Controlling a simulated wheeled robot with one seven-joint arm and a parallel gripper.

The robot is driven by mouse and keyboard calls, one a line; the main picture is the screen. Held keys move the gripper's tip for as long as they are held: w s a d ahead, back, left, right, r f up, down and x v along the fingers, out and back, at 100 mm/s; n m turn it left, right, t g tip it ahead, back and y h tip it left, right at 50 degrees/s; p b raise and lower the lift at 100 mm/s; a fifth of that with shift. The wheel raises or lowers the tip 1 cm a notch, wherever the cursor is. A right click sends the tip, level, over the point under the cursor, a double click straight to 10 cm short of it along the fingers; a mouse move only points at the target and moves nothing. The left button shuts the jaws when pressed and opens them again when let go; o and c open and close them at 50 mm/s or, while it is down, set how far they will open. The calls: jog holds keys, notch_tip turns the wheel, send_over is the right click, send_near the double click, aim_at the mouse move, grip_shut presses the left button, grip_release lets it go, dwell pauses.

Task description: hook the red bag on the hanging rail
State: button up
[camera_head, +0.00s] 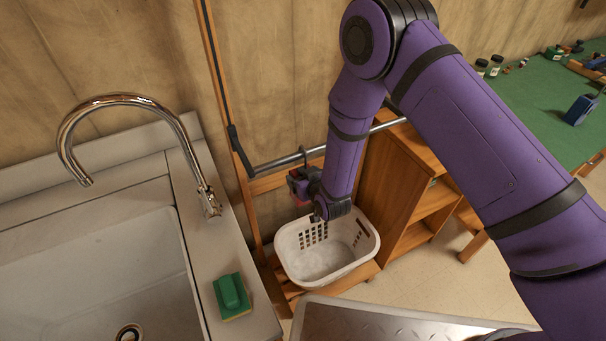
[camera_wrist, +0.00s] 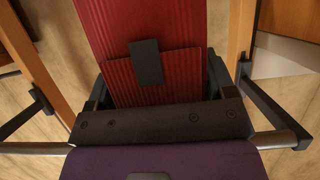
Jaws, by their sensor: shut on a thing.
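The red bag (camera_wrist: 150,60) fills the top middle of the wrist view, with a pocket and a dark patch on its front. In the head view only a little of the red bag (camera_head: 301,202) shows beside my gripper (camera_head: 302,182). My gripper is shut on the bag, and its dark fingers flank it in the wrist view. The hanging rail (camera_head: 377,127) is a grey metal bar passing right by my gripper. A small dark hook shape stands at the rail above the gripper; I cannot tell whether it bears on the rail.
A white laundry basket (camera_head: 290,246) stands below the rail on a slatted wooden base. A wooden cabinet (camera_head: 386,180) is close on the right. A sink (camera_head: 180,290) with a tall chrome tap (camera_head: 120,100) and a green sponge (camera_head: 231,293) are on the left.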

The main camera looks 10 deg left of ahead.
jog(key=shift+f, duration=0.1)
jog(key=o, duration=1)
jog(key=v, duration=1)
jog(key=shift+s+d, duration=0.2)
jog(key=shift+s, duration=0.1)
jog(key=shift+r, duration=0.2)
